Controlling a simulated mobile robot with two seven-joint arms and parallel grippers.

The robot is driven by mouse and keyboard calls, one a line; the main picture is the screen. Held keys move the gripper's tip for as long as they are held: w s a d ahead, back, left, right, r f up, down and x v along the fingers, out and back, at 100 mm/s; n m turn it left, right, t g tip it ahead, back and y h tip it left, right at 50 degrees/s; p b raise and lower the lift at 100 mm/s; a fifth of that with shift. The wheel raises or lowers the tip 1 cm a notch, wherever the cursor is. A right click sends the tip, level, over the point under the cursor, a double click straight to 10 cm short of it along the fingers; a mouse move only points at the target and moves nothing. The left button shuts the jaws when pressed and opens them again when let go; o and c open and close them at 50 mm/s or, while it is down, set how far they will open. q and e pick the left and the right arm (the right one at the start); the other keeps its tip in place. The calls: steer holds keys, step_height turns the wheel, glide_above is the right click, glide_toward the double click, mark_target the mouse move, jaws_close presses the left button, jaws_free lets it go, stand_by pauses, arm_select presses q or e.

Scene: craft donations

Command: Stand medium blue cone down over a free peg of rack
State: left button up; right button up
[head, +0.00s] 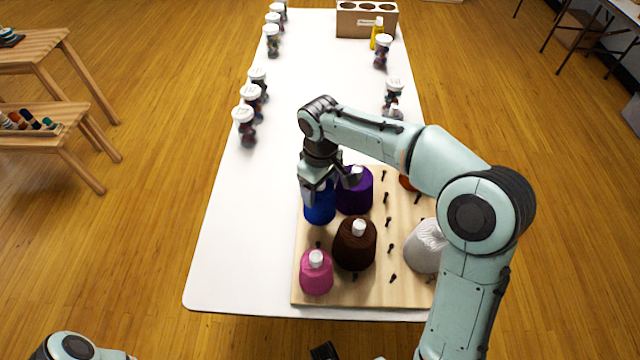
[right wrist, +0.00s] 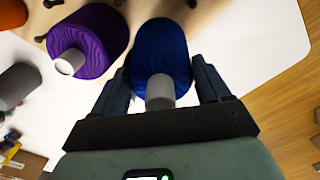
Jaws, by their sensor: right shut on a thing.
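The medium blue cone (head: 320,210) is at the left edge of the wooden rack (head: 373,287), beside the purple cone (head: 357,192). My right gripper (head: 319,190) is shut on its upper part. In the right wrist view the blue cone (right wrist: 160,55) is between the two fingers, its pale tip toward the palm. Its base is hidden, so I cannot tell whether it rests on the board or a peg is inside. Bare dark pegs (head: 390,248) show in the rack's middle. I do not see my left gripper.
A brown cone (head: 354,244), pink cone (head: 316,274) and grey-white cone (head: 425,247) stand on the rack; an orange one (head: 406,183) is partly hidden. Several jars (head: 244,124) line the white table (head: 245,235). A holed wooden box (head: 366,22) is at the far end.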

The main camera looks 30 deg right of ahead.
steer(key=shift+f, duration=0.15)
steer(key=shift+f+b, duration=1.75)
steer(key=shift+f, duration=0.9)
steer(key=shift+f, duration=0.25)
steer(key=o, duration=1.5)
step_height(320, 180, up, 13)
steer(key=shift+r+p, duration=0.2)
steer(key=shift+p, duration=1.05)
